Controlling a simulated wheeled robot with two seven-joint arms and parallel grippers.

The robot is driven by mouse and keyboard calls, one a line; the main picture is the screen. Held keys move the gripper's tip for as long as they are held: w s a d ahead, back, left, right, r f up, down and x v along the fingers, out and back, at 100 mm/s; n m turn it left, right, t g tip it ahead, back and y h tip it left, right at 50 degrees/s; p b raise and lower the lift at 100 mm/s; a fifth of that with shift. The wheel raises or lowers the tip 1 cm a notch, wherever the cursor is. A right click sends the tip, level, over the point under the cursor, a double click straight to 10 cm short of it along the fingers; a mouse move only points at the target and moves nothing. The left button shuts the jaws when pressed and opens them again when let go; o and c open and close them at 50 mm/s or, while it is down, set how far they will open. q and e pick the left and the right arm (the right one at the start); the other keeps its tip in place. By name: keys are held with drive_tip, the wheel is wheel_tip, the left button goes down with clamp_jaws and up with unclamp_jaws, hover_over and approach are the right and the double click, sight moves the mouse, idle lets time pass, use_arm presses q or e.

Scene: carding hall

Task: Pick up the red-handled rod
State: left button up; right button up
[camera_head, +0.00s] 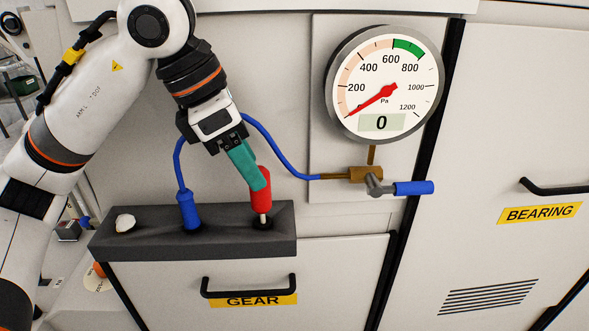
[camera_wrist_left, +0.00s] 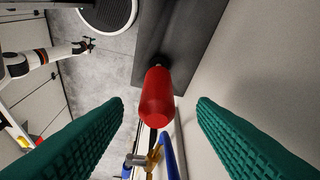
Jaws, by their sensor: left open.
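The red-handled rod (camera_head: 262,200) stands in the dark grey shelf, its thin pale shaft entering a black-rimmed hole. My left gripper (camera_head: 257,178) reaches down to it from above, its teal fingers overlapping the top of the red handle. In the left wrist view, the red handle (camera_wrist_left: 156,103) lies between the two spread fingers of my left gripper (camera_wrist_left: 160,98), with a visible gap on both sides. A white arm in that view ends in a small gripper (camera_wrist_left: 89,44), apparently my right one, too small to read.
A blue-handled piece (camera_head: 188,211) with a blue cable stands left of the rod, and a whitish knob (camera_head: 125,222) sits farther left. A gauge (camera_head: 386,84) reads 0 above a blue-handled valve (camera_head: 413,188). The GEAR drawer handle (camera_head: 248,288) protrudes below.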

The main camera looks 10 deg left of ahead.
sight(265, 193)
use_arm(q)
drive_tip(key=shift+s+d+f+p, duration=0.1)
drive_tip(key=shift+s+f+p, duration=0.1)
drive_tip(key=shift+f+p, duration=0.35)
drive_tip(key=shift+s+d+f+p, duration=0.1)
drive_tip(key=shift+s+f+p, duration=0.1)
drive_tip(key=shift+f+p, duration=0.3)
drive_tip(key=f, duration=0.1)
drive_tip(key=w+d+f+p, duration=0.1)
drive_tip(key=f, duration=0.1)
drive_tip(key=shift+w+d+f, duration=0.3)
drive_tip(key=shift+w, duration=0.1)
drive_tip(key=shift+f, duration=0.25)
drive_tip(key=c, duration=1.1)
drive_tip(key=shift+o, duration=0.2)
use_arm(e)
drive_tip(key=r, duration=0.2)
drive_tip(key=s+a+r, duration=0.1)
drive_tip(key=shift+s+r, duration=0.1)
drive_tip(key=shift+r, duration=0.25)
use_arm(q)
drive_tip(key=shift+r, duration=0.1)
